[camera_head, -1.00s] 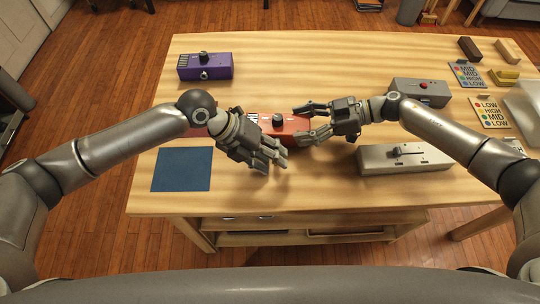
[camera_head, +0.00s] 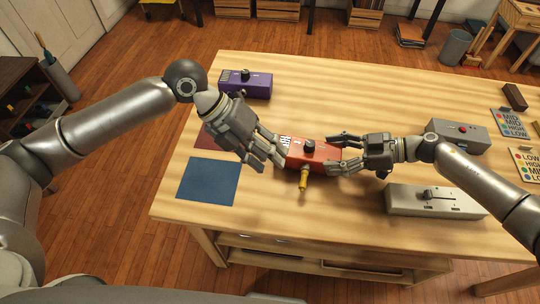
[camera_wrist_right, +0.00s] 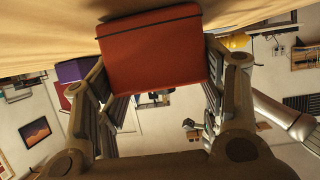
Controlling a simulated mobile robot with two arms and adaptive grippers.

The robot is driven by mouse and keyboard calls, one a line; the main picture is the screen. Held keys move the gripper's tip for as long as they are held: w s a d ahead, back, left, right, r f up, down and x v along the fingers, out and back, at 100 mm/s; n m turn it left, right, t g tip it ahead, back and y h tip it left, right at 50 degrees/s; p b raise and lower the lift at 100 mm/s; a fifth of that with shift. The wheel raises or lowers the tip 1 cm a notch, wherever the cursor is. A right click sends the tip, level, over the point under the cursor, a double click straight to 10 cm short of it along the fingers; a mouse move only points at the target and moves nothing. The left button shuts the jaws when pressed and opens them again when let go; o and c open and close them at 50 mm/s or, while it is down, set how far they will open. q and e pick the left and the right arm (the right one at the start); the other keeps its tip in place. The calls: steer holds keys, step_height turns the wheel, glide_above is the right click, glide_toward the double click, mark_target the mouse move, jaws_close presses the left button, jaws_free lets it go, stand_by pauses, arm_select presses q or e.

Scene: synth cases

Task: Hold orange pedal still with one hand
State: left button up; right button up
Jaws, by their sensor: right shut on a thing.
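The orange pedal (camera_head: 314,153), a box with a black knob on top, lies on the wooden table. My right gripper (camera_head: 340,153) is shut on its right end. In the right wrist view the pedal (camera_wrist_right: 152,55) sits between the fingers. A yellow plug-like piece (camera_head: 303,181) sticks out from the pedal's front side; a yellow part also shows in the right wrist view (camera_wrist_right: 236,41). My left gripper (camera_head: 272,156) is just left of the pedal, fingers spread and nothing visible between them. I cannot tell whether it touches the pedal.
A purple pedal (camera_head: 246,84) stands at the back left. A blue mat (camera_head: 208,182) and a partly hidden red mat (camera_head: 207,136) lie at the left. Label cards (camera_head: 510,122) lie far right.

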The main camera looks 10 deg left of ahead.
steer(key=o, duration=1.2)
steer(key=shift+d, duration=0.1)
steer(key=v, duration=1.2)
steer(key=shift+w, duration=0.1)
step_height(320, 180, up, 10)
steer(key=p, duration=1)
steer(key=shift+p, duration=0.3)
